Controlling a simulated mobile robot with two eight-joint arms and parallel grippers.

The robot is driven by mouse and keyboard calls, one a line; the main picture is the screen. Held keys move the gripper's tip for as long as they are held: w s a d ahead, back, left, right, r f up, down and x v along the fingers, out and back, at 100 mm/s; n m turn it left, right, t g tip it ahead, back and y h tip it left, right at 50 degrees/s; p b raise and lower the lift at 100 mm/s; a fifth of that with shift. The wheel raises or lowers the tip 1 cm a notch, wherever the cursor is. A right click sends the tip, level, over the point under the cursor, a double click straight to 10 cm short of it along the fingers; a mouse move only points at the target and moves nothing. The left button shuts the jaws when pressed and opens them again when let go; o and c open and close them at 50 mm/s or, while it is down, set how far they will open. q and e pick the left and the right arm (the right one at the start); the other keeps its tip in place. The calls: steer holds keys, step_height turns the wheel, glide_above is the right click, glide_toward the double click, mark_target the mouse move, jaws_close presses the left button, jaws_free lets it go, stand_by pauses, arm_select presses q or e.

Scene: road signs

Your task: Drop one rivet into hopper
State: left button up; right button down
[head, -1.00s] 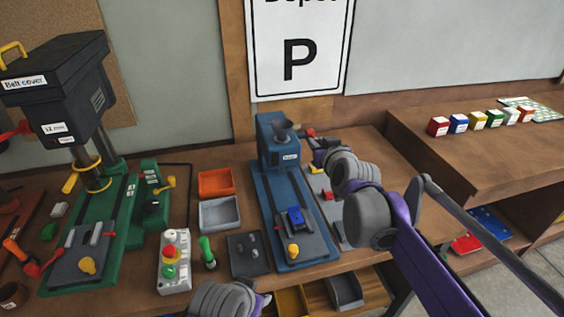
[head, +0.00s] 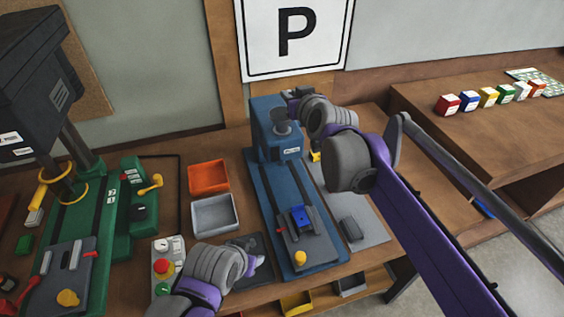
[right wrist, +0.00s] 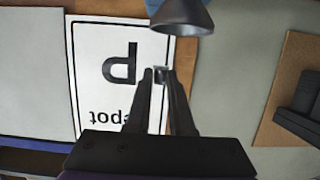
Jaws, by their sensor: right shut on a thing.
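The hopper is a grey funnel (head: 281,122) on top of the blue machine (head: 262,170). It also shows, upside down, at the top of the right wrist view (right wrist: 183,15). My right gripper (head: 289,94) is just above and behind the hopper in the head view. In the right wrist view its fingers (right wrist: 161,76) are shut on a small grey piece, likely a rivet, mostly hidden between the tips. The piece is outside the funnel. My left gripper (head: 252,256) is low over the dark tray (head: 262,277); its fingers are too hidden to read.
An orange bin (head: 208,177) and a grey bin (head: 214,213) stand left of the blue machine. A green machine (head: 90,215) is further left. Coloured blocks (head: 488,97) line the right-hand bench.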

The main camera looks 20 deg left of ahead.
arm_select(q)
steer(key=f, duration=0.1)
steer(key=s+f+b, duration=0.1)
steer(key=shift+s+f, duration=0.25)
steer(key=shift+f, duration=0.05)
arm_select(e)
step_height(320, 180, down, 4)
steer(key=shift+f, duration=0.1)
arm_select(q)
steer(key=shift+w, duration=0.1)
arm_select(e)
steer(key=c, duration=0.7)
jaws_free()
steer(key=shift+s, duration=0.1)
arm_select(q)
steer(key=shift+r, duration=0.15)
arm_select(e)
steer(key=v, duration=1)
steer(key=shift+s+d+r, duration=0.2)
steer(key=shift+d+r, duration=0.05)
steer(key=shift+r, duration=0.05)
